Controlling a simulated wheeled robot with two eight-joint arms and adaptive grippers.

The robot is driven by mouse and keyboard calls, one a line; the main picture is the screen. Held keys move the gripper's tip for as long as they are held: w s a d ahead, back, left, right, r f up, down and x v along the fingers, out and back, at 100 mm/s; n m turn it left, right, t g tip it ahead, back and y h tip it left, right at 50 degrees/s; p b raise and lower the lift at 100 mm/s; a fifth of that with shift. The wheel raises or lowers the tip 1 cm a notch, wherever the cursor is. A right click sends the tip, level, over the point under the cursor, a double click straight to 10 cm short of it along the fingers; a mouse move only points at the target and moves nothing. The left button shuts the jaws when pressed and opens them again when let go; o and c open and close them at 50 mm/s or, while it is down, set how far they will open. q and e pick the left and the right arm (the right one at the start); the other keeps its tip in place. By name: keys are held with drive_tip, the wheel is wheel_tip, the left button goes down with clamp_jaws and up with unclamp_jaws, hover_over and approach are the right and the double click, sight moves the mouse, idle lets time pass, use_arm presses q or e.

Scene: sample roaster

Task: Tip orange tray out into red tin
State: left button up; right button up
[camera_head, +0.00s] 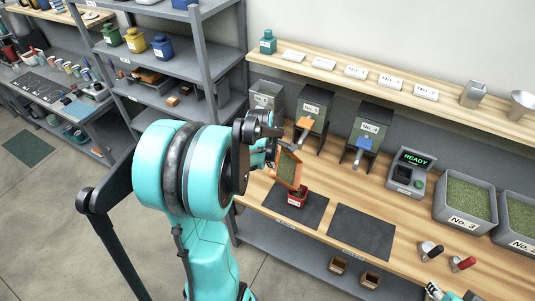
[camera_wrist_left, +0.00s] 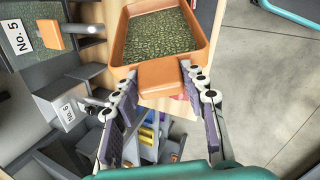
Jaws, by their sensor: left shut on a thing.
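The orange tray (camera_head: 298,181) is held over the red tin (camera_head: 297,200) and looks steeply tilted in the head view. In the left wrist view the orange tray (camera_wrist_left: 121,45) holds a layer of green beans (camera_wrist_left: 160,35). My left gripper (camera_wrist_left: 165,82) is shut on the tray's orange tab. It shows in the head view (camera_head: 273,147), partly hidden by my arm. The red tin stands on a dark mat (camera_head: 280,205), just below the tray's lower end; what is inside it is unclear. Part of my right gripper (camera_head: 436,290) shows at the bottom right edge.
Dispensers No. 5 (camera_head: 312,108) and No. 4 (camera_head: 368,125) stand behind. A second dark mat (camera_head: 361,232) is empty. A scale (camera_head: 407,172) reads READY; grey bins of green beans (camera_head: 465,205) stand to its right.

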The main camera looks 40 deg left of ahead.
use_arm(q)
drive_tip(key=w+d+m+g+y+b, duration=0.1)
drive_tip(key=w+d+y+b, duration=0.2)
drive_tip(key=d, duration=0.6)
drive_tip(key=w+d+f+m+g+y+b, duration=0.1)
drive_tip(key=w+d+y+b, duration=0.2)
drive_tip(key=d+y+b, duration=0.3)
drive_tip(key=shift+w+d+y+b, duration=0.3)
drive_tip(key=shift+d+b, duration=0.2)
drive_tip(key=shift+d, duration=1.6)
drive_tip(key=shift+r, duration=0.15)
idle(0.7)
wheel_tip(320, 180, up, 3)
drive_tip(key=shift+f+p, duration=0.1)
drive_tip(key=shift+p, duration=0.85)
drive_tip(key=shift+f, duration=0.15)
